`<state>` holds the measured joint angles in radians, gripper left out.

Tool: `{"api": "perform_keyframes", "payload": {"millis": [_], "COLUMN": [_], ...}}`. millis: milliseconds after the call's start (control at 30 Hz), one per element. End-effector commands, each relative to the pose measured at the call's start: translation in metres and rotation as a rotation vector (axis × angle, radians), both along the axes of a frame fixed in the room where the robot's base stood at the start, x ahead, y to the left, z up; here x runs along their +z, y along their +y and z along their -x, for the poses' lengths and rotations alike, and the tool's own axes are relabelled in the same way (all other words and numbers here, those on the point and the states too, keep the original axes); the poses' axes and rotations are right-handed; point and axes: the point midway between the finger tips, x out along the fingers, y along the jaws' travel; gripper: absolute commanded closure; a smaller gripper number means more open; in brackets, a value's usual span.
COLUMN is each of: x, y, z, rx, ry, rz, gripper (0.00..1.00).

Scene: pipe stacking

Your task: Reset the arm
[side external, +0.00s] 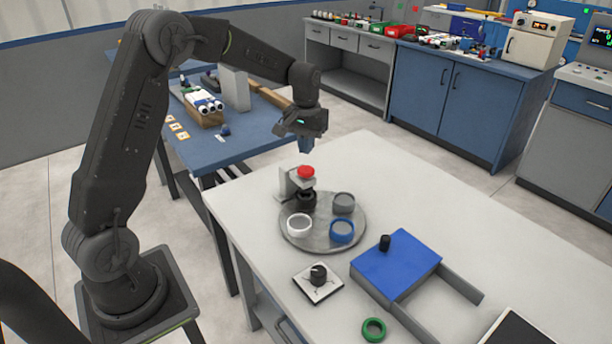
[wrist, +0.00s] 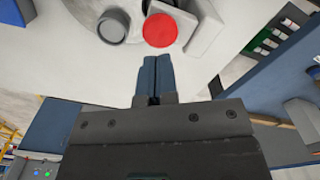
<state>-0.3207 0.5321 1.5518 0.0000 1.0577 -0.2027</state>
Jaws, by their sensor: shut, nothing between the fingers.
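My gripper (side external: 305,148) is shut and empty. It hangs in the air near the back edge of the white table, above and just behind a small stand with a red round top (side external: 306,172). In the wrist view my shut fingers (wrist: 154,78) point toward the red top (wrist: 160,30), with a gap in the picture between them. The grey round plate (side external: 290,238) carries the stand, a white ring (side external: 299,225), a blue ring (side external: 342,232) and a grey ring (side external: 344,203). The grey ring also shows in the wrist view (wrist: 112,27).
A blue sliding block (side external: 395,268) with a black knob and grey rails sits at the right. A white square with a black knob (side external: 318,275) and a green ring (side external: 373,329) lie in front. A blue bench (side external: 240,140) stands behind the table.

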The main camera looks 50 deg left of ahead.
Motion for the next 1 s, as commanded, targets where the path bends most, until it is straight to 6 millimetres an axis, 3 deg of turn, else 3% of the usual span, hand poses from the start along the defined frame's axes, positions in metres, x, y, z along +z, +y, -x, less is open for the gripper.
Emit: {"api": "perform_keyframes", "payload": {"millis": [367, 533, 667, 800, 1000], "x": [0.001, 0.029, 0.067, 0.1, 0.126], "y": [-0.001, -0.019, -0.047, -0.078, -0.114], "z": [0.001, 0.015, 0.045, 0.087, 0.154], "rx": [-0.002, -0.044, -0.113, -0.198, -0.315], "ry": [-0.002, -0.043, -0.107, -0.183, -0.291], "rz": [0.0, -0.014, -0.034, -0.056, -0.085], "gripper": [1.0, 1.0, 1.0, 1.0, 1.0]}}
